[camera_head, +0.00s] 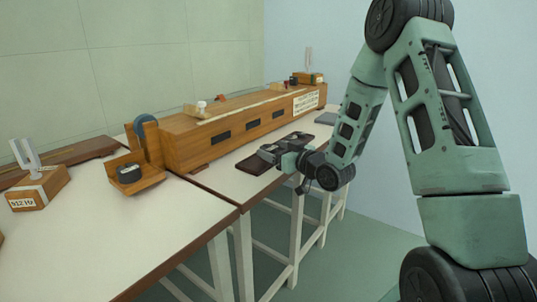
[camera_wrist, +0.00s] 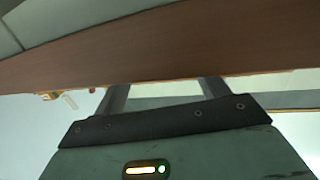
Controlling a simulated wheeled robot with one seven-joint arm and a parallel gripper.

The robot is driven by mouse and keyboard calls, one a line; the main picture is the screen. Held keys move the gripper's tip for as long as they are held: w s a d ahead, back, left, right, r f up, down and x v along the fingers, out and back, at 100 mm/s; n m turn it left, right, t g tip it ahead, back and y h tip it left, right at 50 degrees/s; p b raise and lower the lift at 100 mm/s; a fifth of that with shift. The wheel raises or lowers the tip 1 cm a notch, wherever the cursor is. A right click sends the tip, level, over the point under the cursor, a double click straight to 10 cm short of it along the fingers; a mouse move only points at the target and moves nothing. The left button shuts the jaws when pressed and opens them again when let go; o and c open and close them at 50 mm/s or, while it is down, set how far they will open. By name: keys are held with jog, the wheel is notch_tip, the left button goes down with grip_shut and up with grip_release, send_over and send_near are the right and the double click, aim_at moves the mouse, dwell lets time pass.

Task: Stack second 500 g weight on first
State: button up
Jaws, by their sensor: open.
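A dark, round, weight-like object (camera_head: 129,173) sits on a small wooden stand (camera_head: 150,178) at the left end of the long wooden case. I cannot tell whether it is a 500 g weight, and I cannot make out a second weight. My gripper (camera_head: 268,153) is over the right-hand bench, in front of the case and well to the right of the stand. In the wrist view its two fingers (camera_wrist: 162,88) are apart, with nothing visible between them. A brown wooden surface (camera_wrist: 160,45) crosses the wrist view beyond the fingertips.
The long wooden case (camera_head: 235,128) fills the back of the right-hand bench. A dark flat tray or mat (camera_head: 247,166) lies near my gripper. A tuning fork on a wooden box (camera_head: 38,188) stands at far left. The left bench top (camera_head: 120,235) is clear in front.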

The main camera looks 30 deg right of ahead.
jog(key=shift+w+a+f, duration=0.1)
jog(key=shift+w+a, duration=0.1)
jog(key=shift+w, duration=0.65)
jog(key=c, duration=1.6)
